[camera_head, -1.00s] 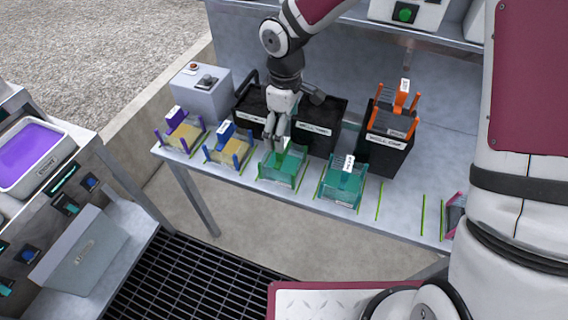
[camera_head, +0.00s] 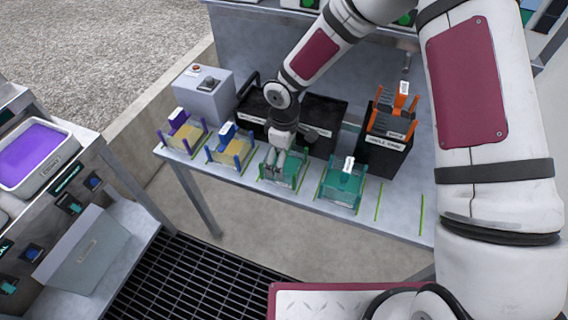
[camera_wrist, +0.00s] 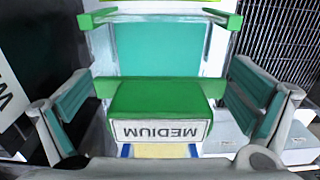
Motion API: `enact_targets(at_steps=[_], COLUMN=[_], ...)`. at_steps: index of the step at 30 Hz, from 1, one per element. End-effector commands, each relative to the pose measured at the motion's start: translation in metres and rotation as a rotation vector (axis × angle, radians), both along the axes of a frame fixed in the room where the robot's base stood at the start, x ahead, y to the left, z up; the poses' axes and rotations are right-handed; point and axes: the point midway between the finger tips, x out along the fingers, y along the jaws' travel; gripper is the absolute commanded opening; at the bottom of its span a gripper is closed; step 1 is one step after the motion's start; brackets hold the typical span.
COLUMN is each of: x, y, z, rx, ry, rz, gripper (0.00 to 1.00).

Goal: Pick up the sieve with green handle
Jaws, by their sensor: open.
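The sieve with the green handle (camera_head: 296,180) sits in the row at the table's front, third from the left. My gripper (camera_head: 281,170) is low over it and hides part of it, including its handle, in the head view. In the wrist view the green handle (camera_wrist: 158,97), with an upside-down MEDIUM label, lies between the two spread fingers of my gripper (camera_wrist: 160,112). Gaps show on both sides, so the gripper is open around the handle and holds nothing. The sieve's teal body shows behind the handle.
A teal sieve (camera_head: 342,190) stands just right, and a blue-handled sieve (camera_head: 229,148) and a purple-handled one (camera_head: 185,131) stand left. Black bins (camera_head: 322,128) are close behind. An orange rack (camera_head: 391,124) sits on another bin. The table (camera_head: 400,205) is clear at front right.

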Motion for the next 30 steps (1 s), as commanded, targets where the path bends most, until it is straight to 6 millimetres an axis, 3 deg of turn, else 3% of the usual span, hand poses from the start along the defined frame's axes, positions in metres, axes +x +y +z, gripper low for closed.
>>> enact_targets(at_steps=[5,11,23,30], x=[0.0,0.0,0.001,0.002], y=[0.0,0.0,0.0,0.0], z=[0.0,0.0,0.004,0.027], rx=[0.0,0.0,0.0,0.001], ry=[0.0,0.0,-0.001,-0.004], rz=[0.0,0.0,0.0,-0.001], gripper=[0.98,0.54,0.53,0.53])
